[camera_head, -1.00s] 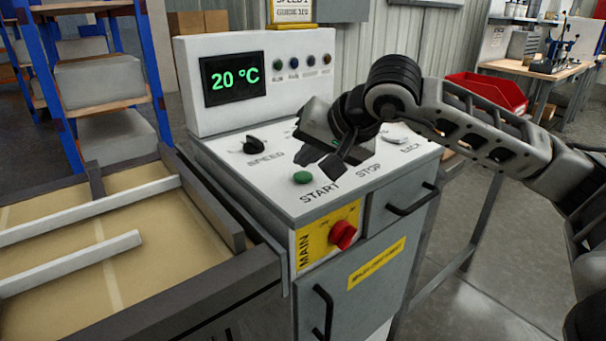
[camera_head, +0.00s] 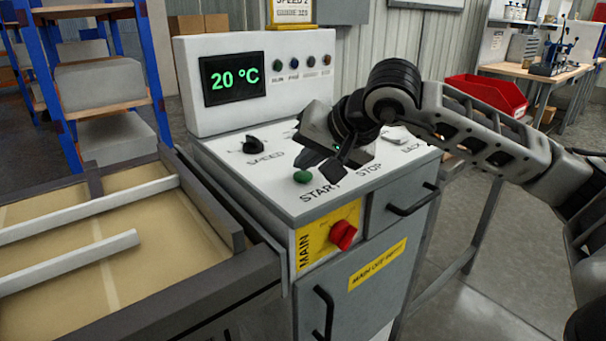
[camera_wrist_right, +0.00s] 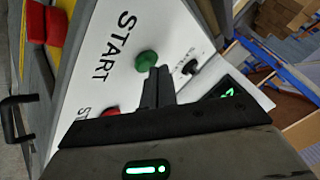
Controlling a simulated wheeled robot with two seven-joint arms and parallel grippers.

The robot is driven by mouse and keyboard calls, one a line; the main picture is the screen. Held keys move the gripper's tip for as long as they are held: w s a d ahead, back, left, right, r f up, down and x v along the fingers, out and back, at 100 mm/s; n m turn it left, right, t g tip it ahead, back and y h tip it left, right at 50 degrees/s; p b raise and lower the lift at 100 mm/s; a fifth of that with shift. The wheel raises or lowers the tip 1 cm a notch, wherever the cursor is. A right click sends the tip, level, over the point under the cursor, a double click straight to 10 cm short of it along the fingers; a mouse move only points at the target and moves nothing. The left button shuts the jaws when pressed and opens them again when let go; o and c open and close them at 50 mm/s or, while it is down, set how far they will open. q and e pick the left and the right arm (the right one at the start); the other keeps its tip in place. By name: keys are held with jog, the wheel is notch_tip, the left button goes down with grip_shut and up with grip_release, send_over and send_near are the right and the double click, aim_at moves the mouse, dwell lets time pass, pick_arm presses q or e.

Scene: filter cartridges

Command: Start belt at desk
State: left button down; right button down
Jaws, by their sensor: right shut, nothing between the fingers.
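The control desk has a white top (camera_head: 257,185) with a green START button (camera_head: 302,177), which also shows in the right wrist view (camera_wrist_right: 147,60). A red button (camera_wrist_right: 108,112) shows in the right wrist view, partly hidden by my gripper. My right gripper (camera_head: 326,172) is shut and empty just beside the green button. In the right wrist view its fingertips (camera_wrist_right: 158,72) appear right at the button's edge; I cannot tell whether they touch it. A black SPEED knob (camera_head: 254,145) sits behind to the left. The belt (camera_head: 165,262) lies at the left. My left gripper is not seen.
A red MAIN switch (camera_head: 342,235) stands out from the desk's front, above black handles. The display (camera_head: 233,78) reads 20 °C. White guide rails (camera_head: 70,262) lie over the belt. A shelf rack (camera_head: 107,87) and a red bin (camera_head: 487,95) stand behind.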

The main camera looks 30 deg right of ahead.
aim_at(308, 177)
jog(key=shift+f+b, duration=0.45)
jog(key=shift+f, duration=0.05)
dwell(0.3)
jog(key=shift+r, duration=0.1)
jog(key=shift+r+p, duration=0.65)
jog(key=shift+r, duration=0.15)
notch_tip(308, 177, up, 5)
jog(key=p, duration=0.4)
jog(key=shift+s, duration=0.1)
dwell(0.9)
